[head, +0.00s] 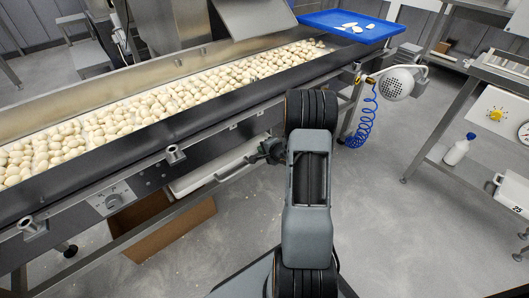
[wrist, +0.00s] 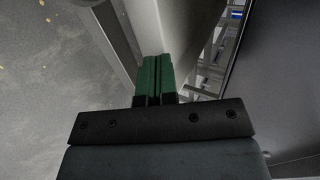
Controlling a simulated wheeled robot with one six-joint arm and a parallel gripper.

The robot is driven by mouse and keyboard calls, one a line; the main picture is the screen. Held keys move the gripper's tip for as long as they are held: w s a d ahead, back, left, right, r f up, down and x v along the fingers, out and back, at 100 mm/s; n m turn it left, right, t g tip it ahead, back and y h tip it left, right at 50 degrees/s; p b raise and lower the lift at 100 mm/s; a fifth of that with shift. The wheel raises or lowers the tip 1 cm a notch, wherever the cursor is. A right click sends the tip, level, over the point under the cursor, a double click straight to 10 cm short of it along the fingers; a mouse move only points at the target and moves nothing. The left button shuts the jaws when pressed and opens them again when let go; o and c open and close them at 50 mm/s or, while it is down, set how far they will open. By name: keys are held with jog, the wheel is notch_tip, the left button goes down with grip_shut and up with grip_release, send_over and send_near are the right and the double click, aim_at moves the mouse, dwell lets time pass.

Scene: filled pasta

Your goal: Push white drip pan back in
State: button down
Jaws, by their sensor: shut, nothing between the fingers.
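The white drip pan (head: 212,168) shows under the front side of the conveyor, left of my gripper. Its long front edge runs alongside a metal rail, and its rear part is hidden under the conveyor. My gripper (head: 258,154) is at the pan's right part, close to the conveyor's side. In the wrist view its green fingers (wrist: 155,72) are together with nothing between them. A pale surface, seemingly the pan (wrist: 160,22), lies just beyond the fingertips. I cannot tell whether they touch it.
The conveyor (head: 130,165) is full of filled pasta. An open cardboard box (head: 168,228) stands below it. A blue coiled hose (head: 362,122) hangs right of my arm. A metal table (head: 470,110) stands at the right. The floor (head: 385,220) between is clear.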

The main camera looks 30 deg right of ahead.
jog(key=shift+w+a+p, duration=0.2)
jog(key=shift+w+p, duration=0.95)
jog(key=shift+w, duration=0.6)
jog(key=shift+r, duration=0.1)
